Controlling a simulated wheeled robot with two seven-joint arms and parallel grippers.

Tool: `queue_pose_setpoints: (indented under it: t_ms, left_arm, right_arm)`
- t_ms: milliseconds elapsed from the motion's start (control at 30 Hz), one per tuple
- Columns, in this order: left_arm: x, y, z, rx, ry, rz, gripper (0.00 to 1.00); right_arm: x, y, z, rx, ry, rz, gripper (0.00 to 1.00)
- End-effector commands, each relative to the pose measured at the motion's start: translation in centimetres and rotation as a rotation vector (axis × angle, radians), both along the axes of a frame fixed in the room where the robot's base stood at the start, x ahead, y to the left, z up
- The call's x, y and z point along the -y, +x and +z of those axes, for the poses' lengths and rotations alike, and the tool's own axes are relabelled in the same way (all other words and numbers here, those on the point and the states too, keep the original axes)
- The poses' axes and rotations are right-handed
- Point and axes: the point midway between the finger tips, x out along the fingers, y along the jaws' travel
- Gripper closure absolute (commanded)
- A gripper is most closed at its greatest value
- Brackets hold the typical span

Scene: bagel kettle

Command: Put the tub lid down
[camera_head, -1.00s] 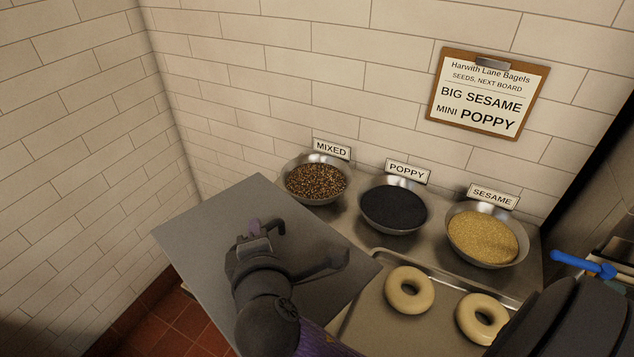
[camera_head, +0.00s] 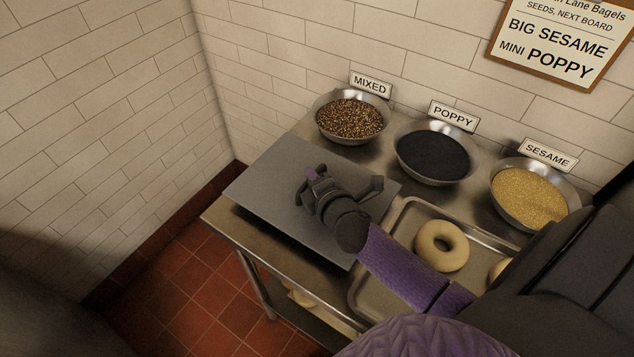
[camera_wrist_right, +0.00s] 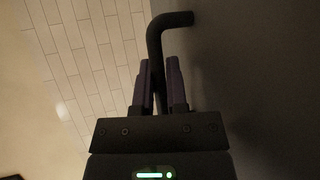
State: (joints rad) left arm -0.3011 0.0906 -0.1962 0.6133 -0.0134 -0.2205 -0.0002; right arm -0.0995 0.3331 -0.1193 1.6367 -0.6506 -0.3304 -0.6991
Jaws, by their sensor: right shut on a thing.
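The tub lid (camera_head: 268,190) is a flat grey square sheet at the left end of the steel counter in the head view. My right gripper (camera_head: 314,177) is over its upper face and shut on its dark handle. In the right wrist view the bent handle bar (camera_wrist_right: 157,42) runs between the gripper's two fingers (camera_wrist_right: 160,85), with the lid's dark face (camera_wrist_right: 250,70) beside it. The lid lies roughly level over the counter; I cannot tell whether it touches the top. My left gripper is not in view.
Bowls of mixed seeds (camera_head: 349,118), poppy (camera_head: 433,152) and sesame (camera_head: 529,195) stand along the back wall. A tray (camera_head: 397,232) with bagels (camera_head: 441,246) lies right of the lid. The counter's front left edge (camera_head: 235,234) is close to the lid, with red floor tiles below.

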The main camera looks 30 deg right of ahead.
Motion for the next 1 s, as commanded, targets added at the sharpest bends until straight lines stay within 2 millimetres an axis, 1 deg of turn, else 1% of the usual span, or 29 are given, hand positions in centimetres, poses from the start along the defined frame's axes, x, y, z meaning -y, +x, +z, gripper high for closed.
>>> queue_pose_setpoints:
  t_ms: [33,100,133,300,433,467,500,600,867,967,1000]
  left_arm:
    - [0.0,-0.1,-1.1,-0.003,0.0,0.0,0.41]
    - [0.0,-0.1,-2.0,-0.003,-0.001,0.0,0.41]
    - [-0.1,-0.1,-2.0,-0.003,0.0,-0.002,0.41]
    - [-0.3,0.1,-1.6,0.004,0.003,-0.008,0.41]
    - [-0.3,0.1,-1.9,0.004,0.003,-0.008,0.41]
    - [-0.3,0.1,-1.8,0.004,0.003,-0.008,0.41]
    - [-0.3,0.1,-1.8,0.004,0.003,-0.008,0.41]
    - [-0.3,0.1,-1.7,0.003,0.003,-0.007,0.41]
    - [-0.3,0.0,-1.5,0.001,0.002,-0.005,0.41]
    - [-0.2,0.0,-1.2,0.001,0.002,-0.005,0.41]
    - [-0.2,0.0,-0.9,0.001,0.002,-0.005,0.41]
  right_arm:
    - [0.0,0.0,-1.5,-0.003,0.002,-0.002,1.0]
    - [0.0,0.0,-2.9,-0.003,0.002,-0.002,1.0]
    - [0.0,0.0,-3.0,-0.002,0.002,-0.002,1.0]
    - [0.0,0.0,-2.5,0.001,0.0,0.0,1.0]
    - [0.0,0.0,-2.9,0.0,0.0,0.0,1.0]
    - [0.0,0.0,-2.8,0.0,0.0,0.0,0.77]
    - [0.0,0.0,-2.8,0.0,0.0,0.0,0.68]
    - [0.0,0.0,-2.8,0.0,0.0,0.0,0.48]
    - [0.0,0.0,-2.6,-0.001,0.0,-0.001,0.48]
    - [-0.2,-1.0,-2.2,-0.003,0.001,-0.001,0.48]
    - [-0.3,-1.7,-2.0,-0.004,0.001,-0.001,0.48]
